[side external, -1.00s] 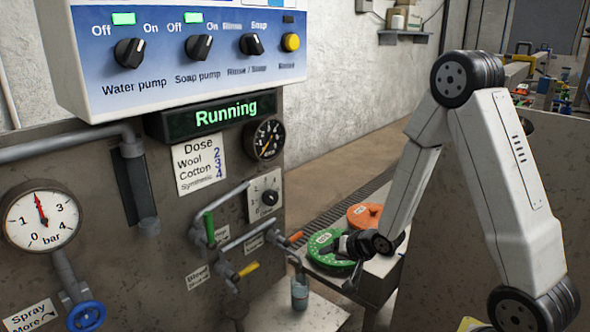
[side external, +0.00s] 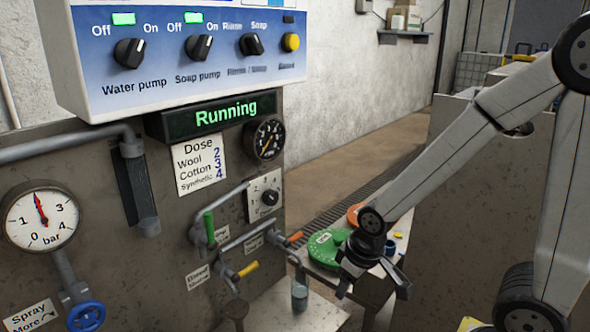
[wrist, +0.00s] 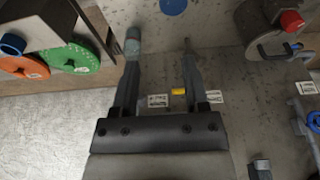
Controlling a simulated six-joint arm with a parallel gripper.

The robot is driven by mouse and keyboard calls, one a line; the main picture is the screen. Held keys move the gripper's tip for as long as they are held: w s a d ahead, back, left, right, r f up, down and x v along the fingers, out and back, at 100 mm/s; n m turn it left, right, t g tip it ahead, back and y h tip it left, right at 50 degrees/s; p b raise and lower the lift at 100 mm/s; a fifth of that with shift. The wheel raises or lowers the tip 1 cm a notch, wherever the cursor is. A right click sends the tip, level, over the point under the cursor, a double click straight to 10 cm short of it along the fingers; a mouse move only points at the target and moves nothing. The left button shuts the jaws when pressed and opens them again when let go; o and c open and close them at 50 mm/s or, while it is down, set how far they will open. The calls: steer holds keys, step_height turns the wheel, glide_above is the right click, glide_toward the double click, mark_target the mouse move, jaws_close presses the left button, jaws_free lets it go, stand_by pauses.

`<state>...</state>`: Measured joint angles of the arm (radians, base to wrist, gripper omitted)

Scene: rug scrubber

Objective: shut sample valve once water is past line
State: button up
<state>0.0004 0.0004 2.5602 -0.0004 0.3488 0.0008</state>
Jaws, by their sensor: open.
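A small clear cup (side external: 300,295) stands on a ledge under a thin spout at the panel's right end. It looks grey-blue inside; its line and water level are too small to read. An orange-handled valve (side external: 295,236) sits just above the cup. A yellow-handled valve (side external: 248,268) is lower left, and a green-handled one (side external: 209,227) stands upright further left. The tag by each valve is hard to read, so I cannot tell surely which is the sample valve. My gripper (side external: 372,290) is open and empty, right of the cup and apart from the valves.
A green disc (side external: 326,248) and an orange disc (side external: 354,214) lie on a bench behind my gripper. The wrist view shows the discs at left and the yellow handle (wrist: 178,91) ahead. A gauge (side external: 42,215) and blue handwheel (side external: 86,316) are at far left. The display (side external: 215,117) reads Running.

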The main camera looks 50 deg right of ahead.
steer(key=shift+o, duration=0.2)
steer(key=shift+w, duration=0.1)
steer(key=m+t+h, duration=0.3)
steer(key=m+t, duration=0.6)
steer(key=m, duration=0.6)
glide_toward(294, 241)
steer(key=w+a+f, duration=0.1)
steer(key=w+a, duration=0.1)
steer(key=a, duration=0.1)
steer(key=d+m, duration=0.1)
steer(key=w+d+f+m+t+h, duration=0.1)
steer(key=m, duration=0.1)
steer(key=d+f+m+t+h, duration=0.1)
steer(key=m, duration=0.1)
steer(key=shift+w+d+f, duration=0.25)
steer(key=shift+w, duration=0.15)
steer(key=shift+d+f+m+t+h, duration=0.2)
steer(key=shift+d+m+t+h, duration=0.35)
steer(key=shift+m, duration=0.35)
steer(key=shift+w, duration=0.15)
steer(key=x, duration=0.7)
steer(key=shift+w, duration=0.2)
steer(key=shift+d+f, duration=0.1)
